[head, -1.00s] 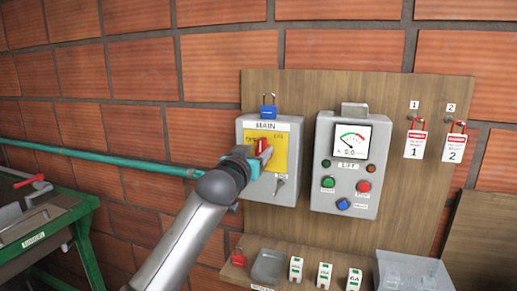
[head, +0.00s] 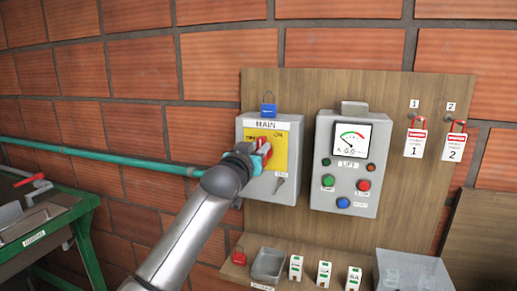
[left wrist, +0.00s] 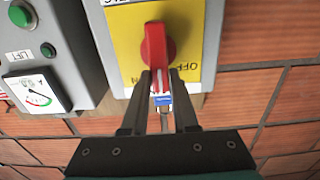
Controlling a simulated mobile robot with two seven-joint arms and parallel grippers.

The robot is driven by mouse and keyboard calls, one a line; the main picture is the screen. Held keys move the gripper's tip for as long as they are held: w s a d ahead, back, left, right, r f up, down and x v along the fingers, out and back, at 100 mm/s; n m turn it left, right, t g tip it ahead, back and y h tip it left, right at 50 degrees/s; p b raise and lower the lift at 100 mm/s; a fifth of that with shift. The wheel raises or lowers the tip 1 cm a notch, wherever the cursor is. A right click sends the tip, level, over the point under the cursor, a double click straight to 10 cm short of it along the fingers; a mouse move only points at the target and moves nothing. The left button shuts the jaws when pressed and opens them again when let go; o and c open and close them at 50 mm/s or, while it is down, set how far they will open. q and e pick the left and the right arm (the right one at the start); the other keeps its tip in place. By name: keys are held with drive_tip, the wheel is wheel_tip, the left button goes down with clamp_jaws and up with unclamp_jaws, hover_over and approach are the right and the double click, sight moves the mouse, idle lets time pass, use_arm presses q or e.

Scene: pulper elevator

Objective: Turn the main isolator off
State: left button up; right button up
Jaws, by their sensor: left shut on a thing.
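The main isolator (head: 281,184) is a grey box with a yellow plate (head: 281,147) and a red rotary handle (head: 265,148), on the board at the left. The left wrist view sees it upside down, with the red handle (left wrist: 156,45) pointing toward my gripper, close to the ON lettering. OFF is printed to one side. My left gripper (head: 257,155) is at the handle. In the left wrist view its two fingers (left wrist: 160,76) are on either side of the handle's end, shut on it. My arm hides part of the box's left side. My right gripper is not in view.
A blue padlock (head: 268,111) sits at the top of the isolator. The lift control box (head: 326,196) stands close to its right. Two red-and-white tags (head: 415,143) hang further right.

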use_arm(q)
clamp_jaws()
drive_tip(key=shift+w+a+f+n+p, duration=0.15)
drive_tip(key=shift+a+f+n+p, duration=0.25)
drive_tip(key=shift+n+p, duration=1.8)
drive_tip(key=shift+w+a+f+n+p, duration=0.1)
drive_tip(key=shift+a+f+n+p, duration=0.45)
drive_tip(key=shift+n, duration=3.25)
drive_tip(key=shift+w+a+f+n+p, duration=0.25)
drive_tip(key=shift+n+p, duration=1.25)
drive_tip(key=shift+n, duration=1.5)
drive_tip(key=shift+s+f, duration=0.1)
drive_tip(key=o, duration=0.7)
unclamp_jaws()
